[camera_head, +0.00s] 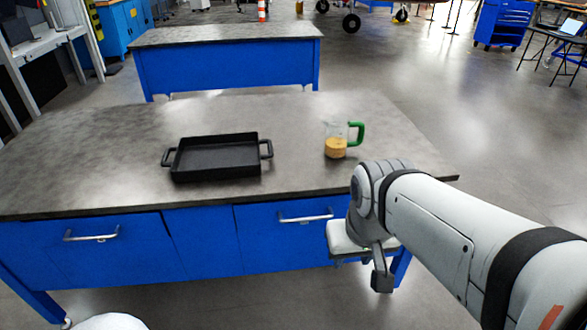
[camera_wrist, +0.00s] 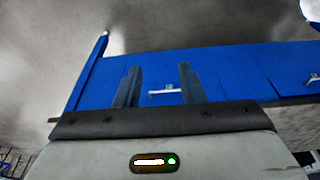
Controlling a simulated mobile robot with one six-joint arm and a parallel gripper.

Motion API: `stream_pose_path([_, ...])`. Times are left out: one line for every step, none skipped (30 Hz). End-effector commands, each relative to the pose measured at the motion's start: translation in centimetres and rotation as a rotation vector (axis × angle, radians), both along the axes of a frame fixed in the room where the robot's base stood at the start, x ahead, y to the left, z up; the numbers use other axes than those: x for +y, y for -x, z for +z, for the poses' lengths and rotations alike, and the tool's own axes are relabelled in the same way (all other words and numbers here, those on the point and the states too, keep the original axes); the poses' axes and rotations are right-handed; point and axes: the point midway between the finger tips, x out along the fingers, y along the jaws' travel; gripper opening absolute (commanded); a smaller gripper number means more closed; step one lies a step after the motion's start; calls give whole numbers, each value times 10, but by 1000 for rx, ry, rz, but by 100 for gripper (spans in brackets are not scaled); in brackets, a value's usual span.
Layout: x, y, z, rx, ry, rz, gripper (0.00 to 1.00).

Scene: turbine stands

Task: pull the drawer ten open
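The near workbench has blue drawer fronts. The right drawer front (camera_head: 265,240) has a silver bar handle (camera_head: 305,217), and the left one (camera_head: 95,257) has a similar handle (camera_head: 91,236). Both fronts look flush with the bench. No number is readable, so I cannot tell which is drawer ten. My gripper (camera_wrist: 160,67) is open and empty in the wrist view, its two dark fingers apart. One handle (camera_wrist: 165,91) shows between the fingers, not gripped. In the head view my gripper's white body is by the bench's right front, and its fingers are not clearly visible.
On the grey benchtop (camera_head: 300,110) stand a black tray (camera_head: 215,158) and a jug (camera_head: 336,146) with a green handle and yellowish contents. Another blue bench (camera_head: 230,65) stands behind. Open floor (camera_head: 470,120) lies to the right.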

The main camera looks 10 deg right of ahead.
Motion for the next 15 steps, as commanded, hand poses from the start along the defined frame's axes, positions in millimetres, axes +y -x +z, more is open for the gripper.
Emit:
stream_pose_path([0,0,0,0,0,0,36])
stream_pose_path([0,0,0,0,0,0,36])
stream_pose_path([0,0,0,0,0,0,36])
stream_pose_path([0,0,0,0,0,0,36])
stream_pose_path([0,0,0,-1,0,1,36])
stream_pose_path([-1,-2,-3,-4,4,4,36])
stream_pose_path([-2,-4,-5,-9,8,8,36])
stream_pose_path([-3,-7,-9,-19,15,16,36])
stream_pose_path([-6,-14,-16,-36,30,30,36])
stream_pose_path([-10,-21,-23,-54,45,57,36])
stream_pose_path([-14,-30,-30,-77,64,80,36])
stream_pose_path([-21,-43,-42,-111,95,112,36])
stream_pose_path([-26,-55,-51,-141,121,141,36])
stream_pose_path([-31,-67,-61,-173,152,175,36])
stream_pose_path([-38,-86,-75,-220,196,226,36])
